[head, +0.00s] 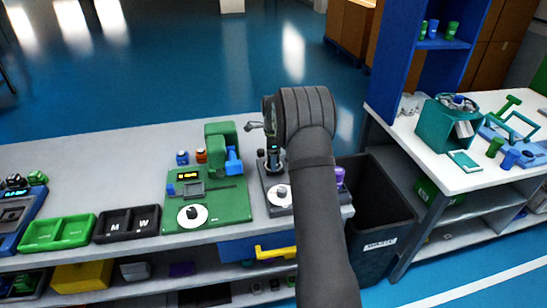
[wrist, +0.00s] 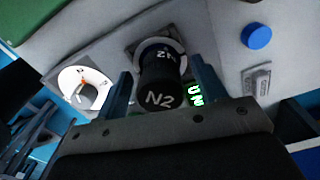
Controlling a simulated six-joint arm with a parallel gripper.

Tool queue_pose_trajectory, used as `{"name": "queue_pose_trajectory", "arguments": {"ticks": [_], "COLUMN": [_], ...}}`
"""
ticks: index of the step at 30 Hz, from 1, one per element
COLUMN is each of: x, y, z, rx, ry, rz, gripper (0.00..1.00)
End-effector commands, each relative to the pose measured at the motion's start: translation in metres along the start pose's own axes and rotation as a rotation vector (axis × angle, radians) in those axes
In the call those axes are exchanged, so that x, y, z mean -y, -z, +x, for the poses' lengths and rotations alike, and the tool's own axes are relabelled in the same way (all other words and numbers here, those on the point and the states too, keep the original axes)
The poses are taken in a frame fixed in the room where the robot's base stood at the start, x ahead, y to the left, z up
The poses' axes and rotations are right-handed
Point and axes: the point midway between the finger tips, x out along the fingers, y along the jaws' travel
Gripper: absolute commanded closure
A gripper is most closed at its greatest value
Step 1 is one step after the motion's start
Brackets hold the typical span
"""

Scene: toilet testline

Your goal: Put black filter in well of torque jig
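The black filter (wrist: 162,88), a dark cylinder marked N2, stands over the round, light-rimmed well (wrist: 180,52) of the grey torque jig (wrist: 105,55) in the wrist view. Its lower end is at the well, but I cannot tell how deep it sits. My gripper (wrist: 160,70) has one finger on each side of the filter, with narrow gaps that look clear, so it appears open around it. The jig has a white dial (wrist: 84,86) and a lit green display (wrist: 195,95). In the head view my arm partly hides the jig (head: 278,211).
Green (head: 58,233) and black (head: 127,223) trays lie further left. A dark bin (head: 375,215) stands right of the bench. A blue cap (wrist: 257,36) lies near the jig.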

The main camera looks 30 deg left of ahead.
Motion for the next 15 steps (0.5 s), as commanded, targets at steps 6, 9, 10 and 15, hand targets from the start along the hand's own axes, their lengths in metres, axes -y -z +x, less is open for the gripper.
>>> {"name": "queue_pose_trajectory", "arguments": {"ticks": [6, 9, 10, 15], "x": [0.000, 0.000, 0.001, 0.001], "y": [0.000, 0.000, 0.000, 0.000], "z": [-0.002, -0.010, -0.014, -0.050], "rx": [0.000, 0.000, 0.000, 0.001], "ry": [0.000, 0.002, 0.003, 0.004], "rz": [0.000, 0.000, 0.000, 0.000], "gripper": [0.36, 0.36, 0.36, 0.36]}}
